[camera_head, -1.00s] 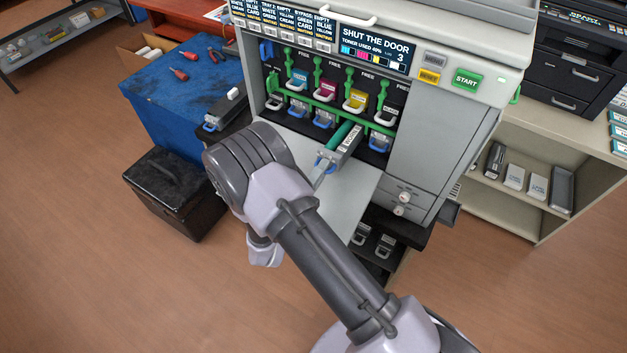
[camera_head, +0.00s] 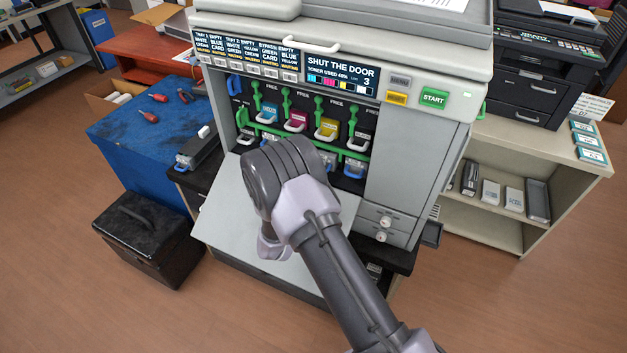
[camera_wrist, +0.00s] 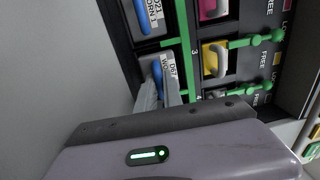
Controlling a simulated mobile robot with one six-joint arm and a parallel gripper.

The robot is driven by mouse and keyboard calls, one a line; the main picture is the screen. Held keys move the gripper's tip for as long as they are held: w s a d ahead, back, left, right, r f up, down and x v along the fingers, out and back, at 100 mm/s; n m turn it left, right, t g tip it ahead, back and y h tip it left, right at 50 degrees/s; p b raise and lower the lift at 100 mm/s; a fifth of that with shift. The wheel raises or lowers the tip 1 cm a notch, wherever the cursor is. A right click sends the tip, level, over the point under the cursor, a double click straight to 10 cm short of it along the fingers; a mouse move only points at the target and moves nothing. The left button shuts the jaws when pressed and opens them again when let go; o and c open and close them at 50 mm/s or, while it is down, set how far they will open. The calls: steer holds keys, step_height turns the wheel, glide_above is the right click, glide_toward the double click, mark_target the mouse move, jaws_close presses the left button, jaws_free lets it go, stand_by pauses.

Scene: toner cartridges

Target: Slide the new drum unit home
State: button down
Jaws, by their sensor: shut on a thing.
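My gripper (camera_wrist: 162,93) shows in the wrist view, its fingers shut at the blue handle (camera_wrist: 157,74) of a drum unit (camera_wrist: 173,69). The unit carries a white label reading D67; the rest of the label is partly hidden. It sits in the lower row of the printer (camera_head: 412,160), below the yellow toner cartridge (camera_head: 326,129). Its front looks about level with the neighbouring drum unit marked worn (camera_wrist: 152,16). In the head view my arm hides the gripper and most of this unit.
The printer's front door (camera_head: 232,215) is folded down below the bay. Green levers and bars (camera_head: 287,103) run around the slots. The display (camera_head: 340,75) reads "SHUT THE DOOR". Another unit with a blue handle (camera_head: 199,148) lies by the blue bench. A black box (camera_head: 150,240) stands on the floor.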

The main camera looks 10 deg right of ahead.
steer(key=c, duration=1)
jaws_free()
steer(key=shift+f, duration=0.15)
steer(key=shift+s, duration=0.15)
steer(key=shift+v, duration=3.35)
steer(key=shift+a, duration=0.1)
